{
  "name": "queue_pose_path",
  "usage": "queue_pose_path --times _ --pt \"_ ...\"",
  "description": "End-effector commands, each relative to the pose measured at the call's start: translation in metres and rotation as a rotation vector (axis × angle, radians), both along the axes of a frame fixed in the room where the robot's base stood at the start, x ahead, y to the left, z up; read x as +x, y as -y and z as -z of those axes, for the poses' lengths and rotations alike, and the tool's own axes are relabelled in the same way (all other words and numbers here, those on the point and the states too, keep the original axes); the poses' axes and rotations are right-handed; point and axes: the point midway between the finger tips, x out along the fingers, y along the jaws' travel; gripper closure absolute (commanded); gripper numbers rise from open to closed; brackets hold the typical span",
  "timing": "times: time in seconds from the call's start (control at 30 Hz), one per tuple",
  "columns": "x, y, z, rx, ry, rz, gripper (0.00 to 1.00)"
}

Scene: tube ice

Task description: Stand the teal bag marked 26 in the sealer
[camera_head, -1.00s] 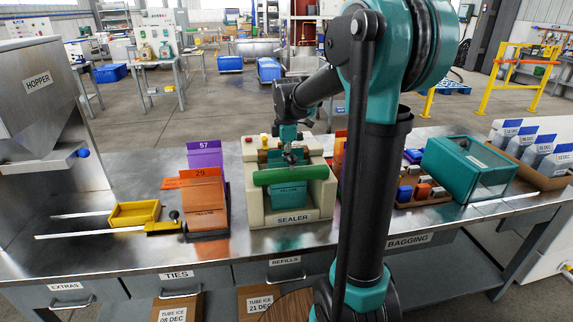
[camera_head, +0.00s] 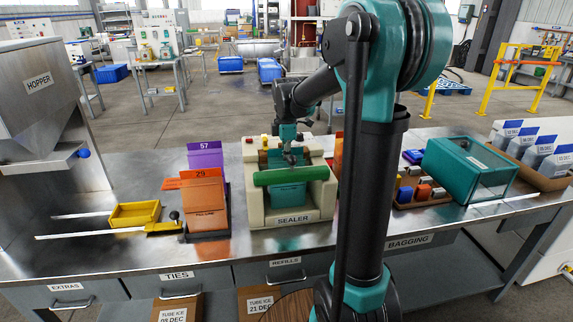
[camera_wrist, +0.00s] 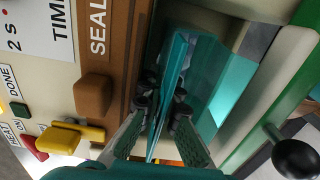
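The teal bag (camera_head: 288,195) stands upright in the bay of the cream sealer (camera_head: 256,212), below the green roller bar (camera_head: 290,176). Its number cannot be read. My gripper (camera_head: 291,156) is above the sealer, pointing down. In the wrist view my gripper (camera_wrist: 165,95) has its two fingers on either side of the bag's thin upper part (camera_wrist: 178,62), and the fingertips press on it. The bag's lower part lies inside the sealer's slot, and its base is hidden.
An orange bag marked 29 (camera_head: 204,198) and a purple bag marked 57 (camera_head: 204,156) stand in a rack left of the sealer. A yellow tray (camera_head: 134,214) lies further left. A teal bin (camera_head: 468,165) stands at right. My arm hides part of the orange items beside the sealer.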

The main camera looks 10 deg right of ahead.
Motion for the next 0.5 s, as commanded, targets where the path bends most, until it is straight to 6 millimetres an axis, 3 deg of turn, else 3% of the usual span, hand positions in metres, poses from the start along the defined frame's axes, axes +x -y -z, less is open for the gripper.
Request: queue_pose_path --times 0.03,0.27,0.5 --pt "0.0009 0.0001 -0.0002 0.0 0.0 0.0 1.0" --pt "0.001 0.0001 -0.0001 0.0 0.001 0.0 0.71" --pt "0.0019 0.0001 0.0002 0.0 0.003 0.0 0.71"
